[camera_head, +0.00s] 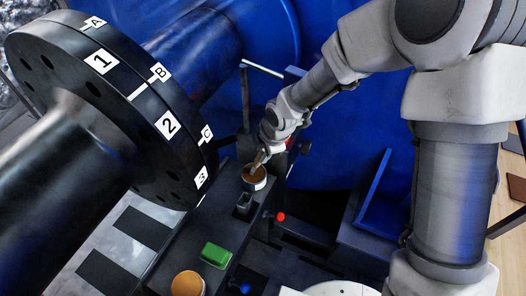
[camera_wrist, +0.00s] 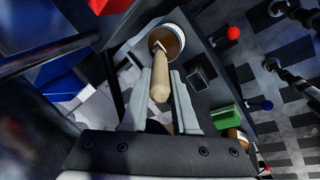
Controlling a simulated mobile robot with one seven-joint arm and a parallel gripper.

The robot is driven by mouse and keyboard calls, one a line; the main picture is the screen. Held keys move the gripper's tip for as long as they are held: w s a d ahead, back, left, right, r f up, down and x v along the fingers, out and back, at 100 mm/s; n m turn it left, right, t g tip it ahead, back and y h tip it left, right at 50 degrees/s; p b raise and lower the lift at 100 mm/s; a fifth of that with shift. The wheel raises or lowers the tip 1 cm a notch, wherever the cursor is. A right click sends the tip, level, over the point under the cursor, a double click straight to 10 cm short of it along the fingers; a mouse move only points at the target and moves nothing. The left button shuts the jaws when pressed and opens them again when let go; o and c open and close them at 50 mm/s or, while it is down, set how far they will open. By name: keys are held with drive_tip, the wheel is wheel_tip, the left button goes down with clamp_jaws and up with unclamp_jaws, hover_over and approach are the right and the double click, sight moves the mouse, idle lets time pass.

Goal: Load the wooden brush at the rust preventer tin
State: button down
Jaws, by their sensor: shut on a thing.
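My gripper (camera_head: 264,150) is shut on the wooden brush (camera_wrist: 160,78), holding it by its pale handle. The brush points down at an open tin (camera_head: 254,185) with brown contents, and its lower end is inside the tin's rim in the wrist view (camera_wrist: 180,52). The bristles are hidden, so I cannot tell how deep they are. A second open tin (camera_head: 187,284) with orange-brown contents stands at the near end of the same dark ledge. No label is readable on either tin, so I cannot tell which holds rust preventer.
A small dark holder (camera_head: 244,204) and a green block (camera_head: 215,254) stand on the ledge between the tins. A red knob (camera_head: 281,217) and a blue knob (camera_head: 245,288) stick out at its right side. A large black flange (camera_head: 120,120) marked with numbers and letters is close on the left.

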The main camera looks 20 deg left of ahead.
wheel_tip(320, 180, up, 7)
drive_tip(key=p, duration=0.6)
drive_tip(key=shift+s, duration=0.1)
idle(0.9)
